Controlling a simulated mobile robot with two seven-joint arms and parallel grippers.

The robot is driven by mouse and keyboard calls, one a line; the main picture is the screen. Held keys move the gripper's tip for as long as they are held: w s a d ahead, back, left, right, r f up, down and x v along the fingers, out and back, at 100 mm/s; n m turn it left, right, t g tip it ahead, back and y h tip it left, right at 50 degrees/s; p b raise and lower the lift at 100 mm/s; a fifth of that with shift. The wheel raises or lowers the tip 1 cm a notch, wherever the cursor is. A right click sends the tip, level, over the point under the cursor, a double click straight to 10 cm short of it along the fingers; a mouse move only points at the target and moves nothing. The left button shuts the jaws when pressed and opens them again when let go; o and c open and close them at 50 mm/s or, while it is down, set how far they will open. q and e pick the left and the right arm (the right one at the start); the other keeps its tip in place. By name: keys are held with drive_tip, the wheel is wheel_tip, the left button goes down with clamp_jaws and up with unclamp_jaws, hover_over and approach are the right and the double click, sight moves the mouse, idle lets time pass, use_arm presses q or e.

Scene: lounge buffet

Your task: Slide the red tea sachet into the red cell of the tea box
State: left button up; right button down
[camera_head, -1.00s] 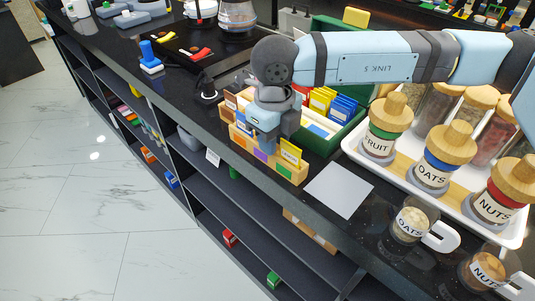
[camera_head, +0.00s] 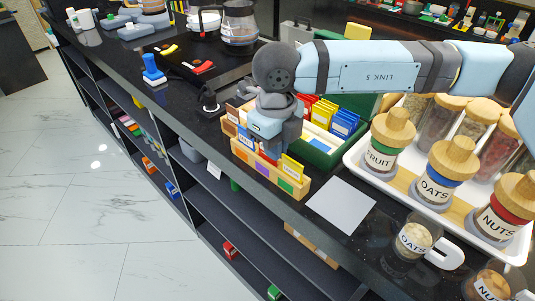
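The green tea box (camera_head: 322,158) stands open on the counter, with red sachets (camera_head: 306,104), yellow sachets (camera_head: 323,112) and blue sachets (camera_head: 344,122) upright in its back cells. In front of it a wooden rack (camera_head: 258,168) with coloured squares holds a brown, a blue, a red and a yellow sachet (camera_head: 292,168). The rack's red sachet (camera_head: 267,156) shows only in part, below my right gripper (camera_head: 272,146). The gripper points down over the rack's middle. Its fingertips are largely hidden, so I cannot tell whether they grip. My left gripper is not in view.
A white card (camera_head: 341,205) lies right of the rack. A white tray (camera_head: 372,181) with labelled jars stands further right, with cups (camera_head: 408,245) in front. My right arm crosses above the box and jars. A black cable item (camera_head: 210,102) lies left of the rack.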

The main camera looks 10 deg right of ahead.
drive_tip(key=shift+r+p, duration=0.7)
drive_tip(key=shift+r, duration=2.75)
